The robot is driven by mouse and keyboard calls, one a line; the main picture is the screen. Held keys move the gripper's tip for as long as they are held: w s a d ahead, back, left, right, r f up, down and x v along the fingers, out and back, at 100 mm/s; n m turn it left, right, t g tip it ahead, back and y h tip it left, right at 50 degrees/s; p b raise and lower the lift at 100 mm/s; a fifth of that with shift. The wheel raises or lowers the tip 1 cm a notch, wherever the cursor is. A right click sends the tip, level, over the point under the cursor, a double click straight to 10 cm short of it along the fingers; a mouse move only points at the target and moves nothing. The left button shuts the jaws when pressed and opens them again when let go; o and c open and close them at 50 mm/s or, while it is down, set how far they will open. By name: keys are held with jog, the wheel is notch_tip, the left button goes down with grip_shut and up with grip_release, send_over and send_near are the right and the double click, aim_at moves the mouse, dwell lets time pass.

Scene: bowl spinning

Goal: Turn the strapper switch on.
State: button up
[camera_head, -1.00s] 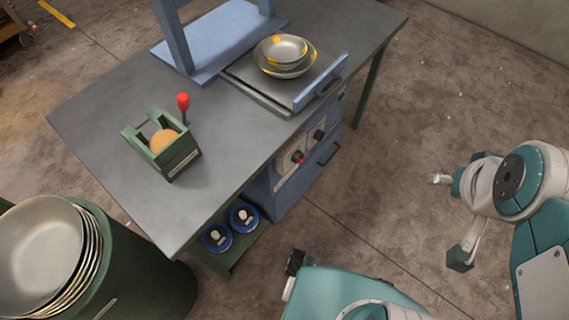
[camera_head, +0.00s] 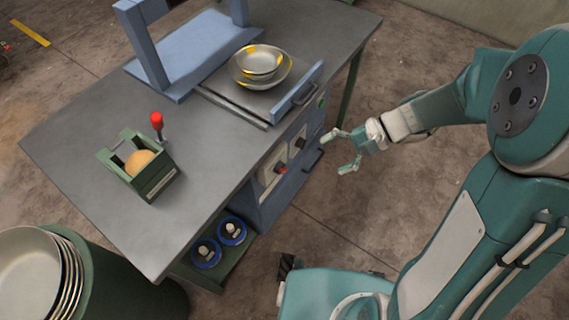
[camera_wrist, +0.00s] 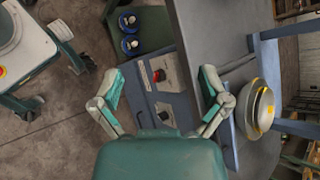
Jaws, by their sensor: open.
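Two pale control panels sit on the front of the blue cabinet under the grey table. One has a red knob (camera_head: 281,169) and the other a black knob (camera_head: 300,143). No readable label shows which is the strapper switch. My gripper (camera_head: 337,153) is open and empty, to the right of the panels and apart from them. In the wrist view my gripper (camera_wrist: 160,80) has its fingers spread, with the red knob (camera_wrist: 158,75) appearing between them. The black knob (camera_wrist: 164,116) appears lower, just above the gripper's body.
A drawer handle (camera_head: 313,160) is on the cabinet. Bowls (camera_head: 261,65) sit on the grey table (camera_head: 215,115) by a blue frame. A green box (camera_head: 152,186) and a red-topped lever (camera_head: 157,122) are at left. Blue reels (camera_head: 232,231) are below; open floor lies right.

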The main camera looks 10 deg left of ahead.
aim_at(286, 170)
jog(key=w+a+f+m+t+y, duration=0.1)
jog(key=w+f+m+t+y, duration=0.15)
jog(key=f+m, duration=0.45)
jog(key=w+a+f+m+t+y, duration=0.1)
jog(key=w+f+m+t+y, duration=0.2)
jog(key=f, duration=0.9)
jog(key=w+a+f+m+t+y, duration=0.15)
jog(key=f+m+t, duration=0.3)
jog(key=f, duration=0.45)
jog(key=shift+g, duration=0.3)
jog(key=x, duration=1)
jog(key=shift+s+a, duration=0.1)
jog(key=shift+a, duration=0.15)
jog(key=c, duration=1.2)
